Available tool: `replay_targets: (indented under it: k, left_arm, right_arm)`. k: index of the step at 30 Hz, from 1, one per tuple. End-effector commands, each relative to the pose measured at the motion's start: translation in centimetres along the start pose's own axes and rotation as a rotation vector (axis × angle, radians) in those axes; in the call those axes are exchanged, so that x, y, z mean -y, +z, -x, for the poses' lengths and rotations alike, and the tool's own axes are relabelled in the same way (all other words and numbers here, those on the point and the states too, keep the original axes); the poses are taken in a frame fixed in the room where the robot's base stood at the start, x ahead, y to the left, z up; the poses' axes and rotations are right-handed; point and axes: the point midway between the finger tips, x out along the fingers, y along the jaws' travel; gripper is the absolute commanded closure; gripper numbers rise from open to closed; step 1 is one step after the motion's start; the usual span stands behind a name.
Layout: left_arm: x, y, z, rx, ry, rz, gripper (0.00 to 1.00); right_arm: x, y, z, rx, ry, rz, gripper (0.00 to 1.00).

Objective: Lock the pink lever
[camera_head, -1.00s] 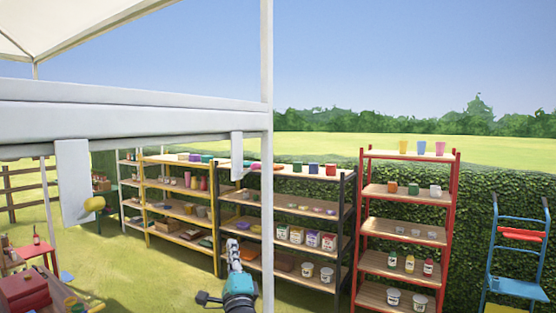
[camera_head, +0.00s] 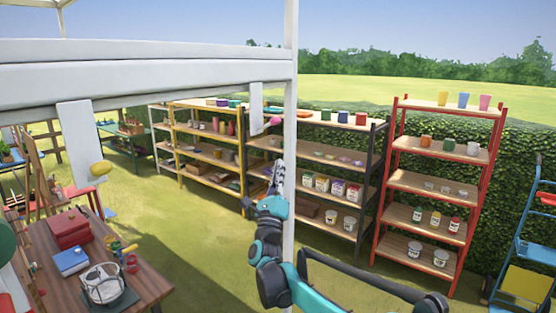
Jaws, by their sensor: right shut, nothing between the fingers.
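The small pink lever (camera_head: 274,121) is at the white gazebo post, by the lower end of a short white bracket under the crossbar. It is too small to tell whether it is locked. My right gripper (camera_head: 278,168) is shut and empty. It points upward beside the post, below the pink lever in the picture and apart from it. My left gripper is not in view.
A white crossbar (camera_head: 150,75) spans the upper left, with a yellow lever (camera_head: 100,168) at its left bracket. The white post (camera_head: 291,140) stands close to my right arm. A wooden table (camera_head: 150,285) holds items at lower left. Shelves, including a red one (camera_head: 398,190), stand behind.

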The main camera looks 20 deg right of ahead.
Motion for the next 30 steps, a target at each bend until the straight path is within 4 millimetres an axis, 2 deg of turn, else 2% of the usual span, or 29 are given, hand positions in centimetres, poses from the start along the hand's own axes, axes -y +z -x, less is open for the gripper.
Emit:
replay_targets:
  k: [6,12,19,30]
  left_arm:
    - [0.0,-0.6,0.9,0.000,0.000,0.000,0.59]
    - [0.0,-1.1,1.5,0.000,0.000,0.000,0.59]
    - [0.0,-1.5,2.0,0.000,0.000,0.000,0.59]
    - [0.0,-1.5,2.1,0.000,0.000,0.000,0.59]
  right_arm:
    - [0.1,0.1,-4.8,0.000,0.000,0.002,1.00]
    - [0.1,0.5,-8.7,0.001,0.001,0.001,1.00]
    - [0.0,2.5,-10.5,0.000,0.002,0.000,1.00]
    - [0.0,2.9,-10.8,0.000,0.001,0.001,1.00]
